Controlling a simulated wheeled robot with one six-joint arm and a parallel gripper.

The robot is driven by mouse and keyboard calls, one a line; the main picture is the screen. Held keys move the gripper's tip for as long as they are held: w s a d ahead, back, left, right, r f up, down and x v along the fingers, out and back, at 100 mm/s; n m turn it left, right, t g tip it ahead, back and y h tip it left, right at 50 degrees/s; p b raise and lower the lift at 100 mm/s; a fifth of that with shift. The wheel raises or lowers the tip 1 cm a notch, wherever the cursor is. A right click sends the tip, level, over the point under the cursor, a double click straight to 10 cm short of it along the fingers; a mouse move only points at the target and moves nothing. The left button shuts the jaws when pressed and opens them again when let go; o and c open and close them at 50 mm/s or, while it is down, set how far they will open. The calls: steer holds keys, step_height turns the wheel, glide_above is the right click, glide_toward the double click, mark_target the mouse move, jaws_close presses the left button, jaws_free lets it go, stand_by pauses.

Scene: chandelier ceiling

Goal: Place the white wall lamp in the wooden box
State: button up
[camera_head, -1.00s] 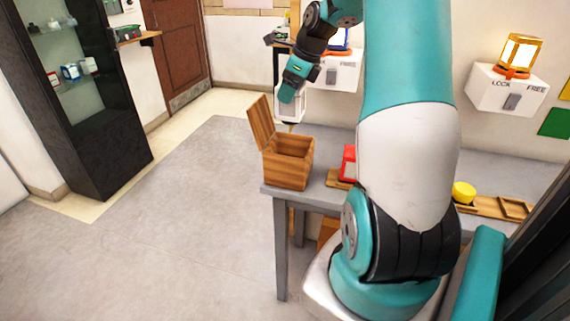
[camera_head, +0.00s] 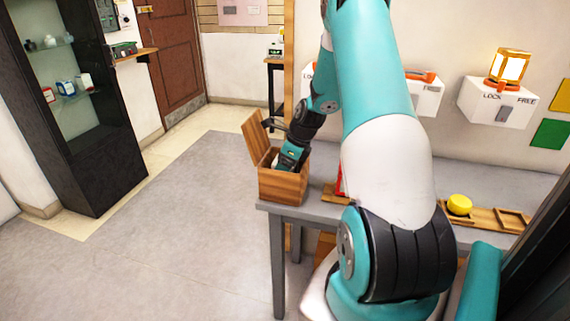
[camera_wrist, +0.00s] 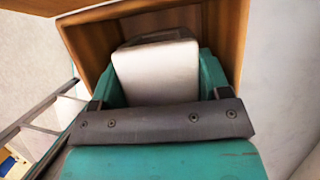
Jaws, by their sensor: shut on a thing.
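The wooden box (camera_head: 283,187) stands on the near left corner of the grey table, with its lid (camera_head: 256,137) open and tilted back to the left. My gripper (camera_wrist: 157,64) reaches down into the box; the box walls (camera_wrist: 228,35) surround it in the wrist view. My gripper is shut on a pale white body, which appears to be the white wall lamp (camera_wrist: 155,82), between its teal fingers. A darker part shows beyond it. I cannot tell whether the lamp touches the box floor.
A lit orange-framed lamp (camera_head: 509,67) sits on a white lock box (camera_head: 496,102) on the wall. A yellow round piece (camera_head: 459,204) rests on a wooden tray (camera_head: 486,218). A black shelf cabinet (camera_head: 100,155) stands at left. The floor left of the table is clear.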

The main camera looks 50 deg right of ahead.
steer(key=o, duration=0.8)
steer(key=v, duration=1.2)
steer(key=a+r+n+g+y, duration=0.1)
steer(key=a+r+n, duration=0.3)
steer(key=a+n, duration=0.85)
steer(key=a+r+n+g+y, duration=0.1)
steer(key=a+r+n, duration=0.5)
steer(key=a, duration=1.1)
steer(key=s+a+n, duration=0.4)
steer(key=s+n, duration=0.1)
steer(key=n, duration=0.1)
steer(key=s+a+n+g, duration=0.1)
steer(key=s+a+n, duration=0.4)
steer(key=s+n, duration=0.1)
steer(key=s+a+n+g, duration=0.1)
steer(key=s+a+n, duration=0.3)
steer(key=n, duration=0.4)
steer(key=shift+s+a+f, duration=0.35)
steer(key=shift+s+a, duration=0.05)
steer(key=shift+s, duration=0.25)
